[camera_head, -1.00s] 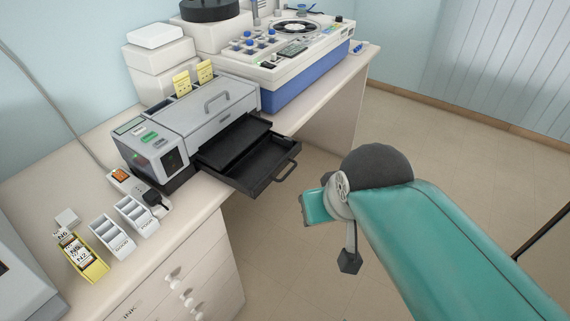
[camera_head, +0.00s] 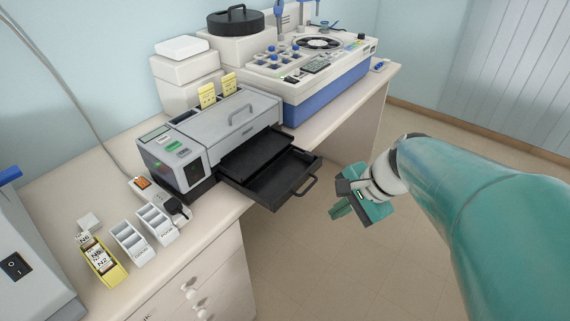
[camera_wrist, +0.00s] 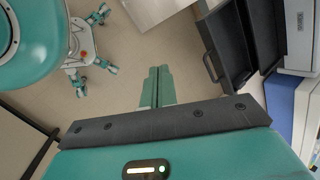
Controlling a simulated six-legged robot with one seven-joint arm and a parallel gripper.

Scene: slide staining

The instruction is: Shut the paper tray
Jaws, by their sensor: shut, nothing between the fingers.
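The paper tray (camera_head: 268,190) is a black drawer pulled out from the front of the grey printer (camera_head: 222,135). It juts past the counter's front edge, with a handle on its outer end. It also shows in the wrist view (camera_wrist: 223,38), at the upper right, with its handle toward the middle. My gripper (camera_head: 338,212) is shut and empty, in front of the tray and to the right of its handle, apart from it. In the wrist view its closed green fingers (camera_wrist: 158,86) point up the picture over the floor, left of the tray.
The counter (camera_head: 215,215) holds small slide racks (camera_head: 130,243), a yellow box (camera_head: 108,268) and a black plug at the printer's left. A white and blue machine (camera_head: 325,80) stands behind right. The floor in front of the tray is open.

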